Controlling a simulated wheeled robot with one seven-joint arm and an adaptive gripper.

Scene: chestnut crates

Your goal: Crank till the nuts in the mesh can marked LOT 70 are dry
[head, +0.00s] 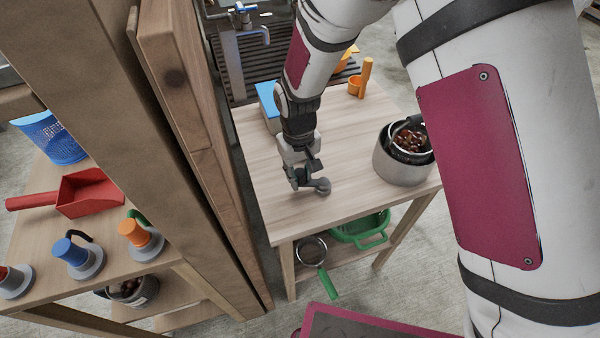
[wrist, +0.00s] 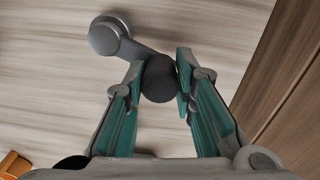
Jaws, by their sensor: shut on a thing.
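My gripper (head: 303,182) is low over the pale wooden table and shut on the dark round knob (wrist: 159,82) of a grey crank. In the wrist view the knob sits between both finger pads, and the crank's short arm (wrist: 139,50) runs up-left to a round grey hub (wrist: 108,36). The hub also shows in the head view (head: 322,187), just right of my fingers. A can of brown nuts (head: 409,140) with a dark rim and handle sits inside a light grey drum (head: 398,171) at the table's right edge. No lot mark is readable, and wetness cannot be told.
A wooden post (head: 180,90) rises close on the left. Left shelves hold a red scoop (head: 88,193), coloured-handled grey pieces and another nut can (head: 133,290). A green basin (head: 362,229) is below the table.

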